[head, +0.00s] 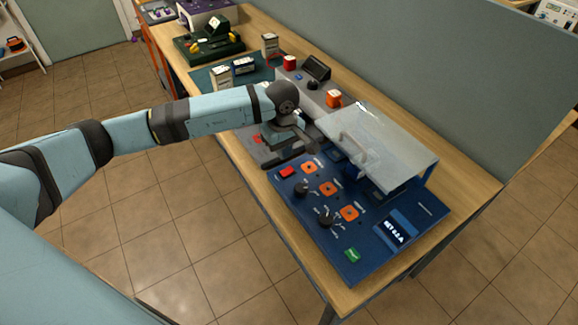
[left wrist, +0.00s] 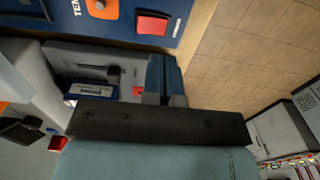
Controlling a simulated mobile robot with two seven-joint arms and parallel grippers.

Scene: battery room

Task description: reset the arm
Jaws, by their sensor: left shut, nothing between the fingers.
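My left arm reaches in from the left in the head view, over the table's front edge. Its gripper (head: 290,150) is low over the grey unit beside the blue control panel (head: 340,247), partly hidden by the wrist. In the left wrist view the two fingers (left wrist: 165,80) are together with nothing between them. Beyond them lies the panel's edge with a red button (left wrist: 152,24). I cannot tell whether the fingertips touch anything. My right gripper is in neither view.
A clear raised cover (head: 385,140) stands over the panel's back. The panel carries knobs, orange buttons, a green button (head: 352,255) and a display (head: 393,232). Boxes (head: 221,77) and a dark green device (head: 208,45) stand farther back. A grey partition (head: 420,60) borders the table. The tiled floor in front is clear.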

